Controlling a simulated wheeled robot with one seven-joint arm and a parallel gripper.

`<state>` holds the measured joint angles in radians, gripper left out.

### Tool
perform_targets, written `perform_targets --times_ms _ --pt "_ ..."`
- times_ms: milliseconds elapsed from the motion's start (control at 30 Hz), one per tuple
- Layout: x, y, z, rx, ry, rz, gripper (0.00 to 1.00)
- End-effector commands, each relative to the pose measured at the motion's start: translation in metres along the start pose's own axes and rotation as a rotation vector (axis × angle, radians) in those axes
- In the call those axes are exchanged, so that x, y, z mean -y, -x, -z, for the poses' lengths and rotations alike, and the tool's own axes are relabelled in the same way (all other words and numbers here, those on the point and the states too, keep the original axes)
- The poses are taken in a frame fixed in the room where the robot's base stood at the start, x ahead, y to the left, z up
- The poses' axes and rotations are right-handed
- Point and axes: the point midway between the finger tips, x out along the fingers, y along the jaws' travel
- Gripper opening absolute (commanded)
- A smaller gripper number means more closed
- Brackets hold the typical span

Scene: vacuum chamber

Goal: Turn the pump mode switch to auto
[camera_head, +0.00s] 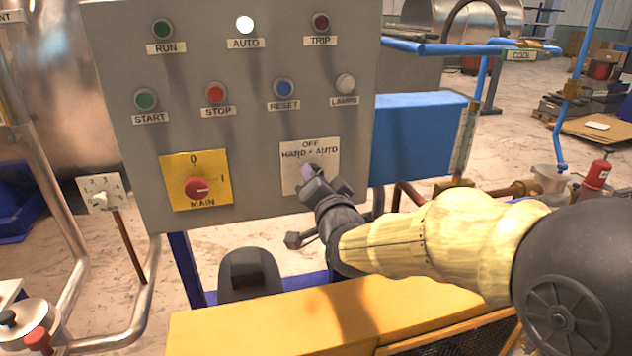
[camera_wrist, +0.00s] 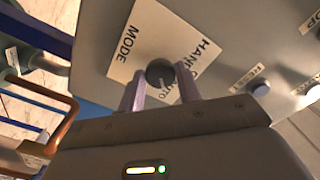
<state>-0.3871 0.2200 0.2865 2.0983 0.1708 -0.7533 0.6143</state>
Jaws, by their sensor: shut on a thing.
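The pump mode switch is a dark round knob (camera_wrist: 159,72) on a white plate marked OFF, HAND and AUTO (camera_head: 325,152) on the grey panel. My gripper (camera_head: 309,176) is at this plate and hides the knob in the head view. In the wrist view my gripper's two pale purple fingers (camera_wrist: 159,80) stand on either side of the knob, shut on it. A white line on the knob points down in that view, toward the AUTO side. The AUTO lamp (camera_head: 244,25) at the panel's top glows white.
The yellow MAIN switch plate (camera_head: 195,180) sits left of the mode plate. START (camera_head: 145,99), STOP (camera_head: 215,93) and RESET (camera_head: 284,89) buttons are above. A blue box (camera_head: 415,138) is on the right. A yellow cover (camera_head: 290,318) lies below my arm.

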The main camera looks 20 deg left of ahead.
Motion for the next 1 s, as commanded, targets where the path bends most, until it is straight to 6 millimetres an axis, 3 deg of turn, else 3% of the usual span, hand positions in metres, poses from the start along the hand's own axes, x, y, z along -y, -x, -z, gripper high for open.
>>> perform_targets --times_ms 67,100,200,633,1000 --pt "-0.001 0.0 -0.001 0.002 -0.001 -0.002 0.11" --pt "-0.001 0.0 -0.001 0.002 -0.001 -0.002 0.38" --pt "-0.001 0.0 -0.001 0.001 0.0 -0.002 0.56" --pt "0.0 0.007 0.0 -0.001 0.001 0.001 0.56" --pt "-0.001 0.061 -0.001 -0.001 0.002 0.001 0.56"
